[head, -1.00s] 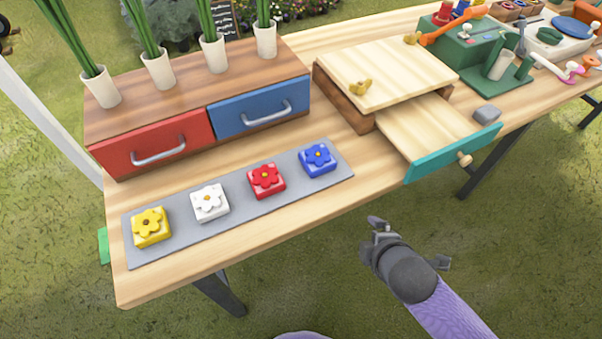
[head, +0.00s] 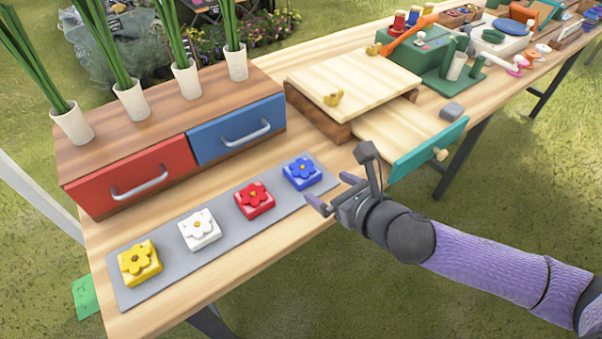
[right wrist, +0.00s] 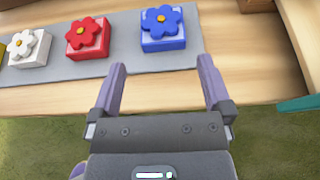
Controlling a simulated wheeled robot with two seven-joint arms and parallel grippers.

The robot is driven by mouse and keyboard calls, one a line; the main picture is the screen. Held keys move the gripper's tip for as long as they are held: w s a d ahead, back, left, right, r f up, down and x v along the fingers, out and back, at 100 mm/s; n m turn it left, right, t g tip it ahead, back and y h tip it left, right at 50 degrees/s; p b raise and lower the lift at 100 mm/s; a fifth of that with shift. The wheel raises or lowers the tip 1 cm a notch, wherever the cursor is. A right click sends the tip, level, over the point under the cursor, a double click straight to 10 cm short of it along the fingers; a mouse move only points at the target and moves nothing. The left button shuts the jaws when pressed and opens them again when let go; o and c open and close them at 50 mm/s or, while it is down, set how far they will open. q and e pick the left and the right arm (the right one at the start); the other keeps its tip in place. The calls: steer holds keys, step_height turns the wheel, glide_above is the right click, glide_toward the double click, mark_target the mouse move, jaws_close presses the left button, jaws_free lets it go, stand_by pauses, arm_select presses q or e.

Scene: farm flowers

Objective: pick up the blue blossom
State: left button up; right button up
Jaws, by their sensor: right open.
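The blue blossom (head: 302,172) is a blue flower with a yellow centre on a small block. It sits at the right end of a grey mat (head: 228,228) on the wooden table. It also shows in the right wrist view (right wrist: 162,27), just beyond the fingertips. My right gripper (head: 342,187) is open and empty to the right of the blue blossom, apart from it, near the table's front edge. In the right wrist view the gripper's two fingers (right wrist: 162,65) stand apart with the blue block ahead between them. My left gripper is not in view.
On the mat stand a red blossom (head: 254,197), a white blossom (head: 199,230) and a yellow blossom (head: 138,262). Behind is a chest with a red drawer (head: 133,178) and a blue drawer (head: 238,131). A box with an open teal-fronted drawer (head: 428,150) juts out behind my right gripper.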

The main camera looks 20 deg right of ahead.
mark_target(304, 172)
steer(key=b+x, duration=0.1)
steer(key=x, duration=0.1)
steer(key=b+x, duration=0.1)
steer(key=x, duration=0.2)
steer(key=b+x, duration=0.1)
steer(key=x, duration=0.2)
steer(key=shift+d+f+b, duration=0.15)
steer(key=shift+f+b, duration=0.25)
steer(key=shift+f, duration=0.05)
steer(key=shift+w, duration=0.35)
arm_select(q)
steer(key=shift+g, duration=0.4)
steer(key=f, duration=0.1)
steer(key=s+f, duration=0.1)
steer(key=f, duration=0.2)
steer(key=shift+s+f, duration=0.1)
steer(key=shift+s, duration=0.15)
arm_select(e)
steer(key=shift+r, duration=0.15)
steer(key=c, duration=1)
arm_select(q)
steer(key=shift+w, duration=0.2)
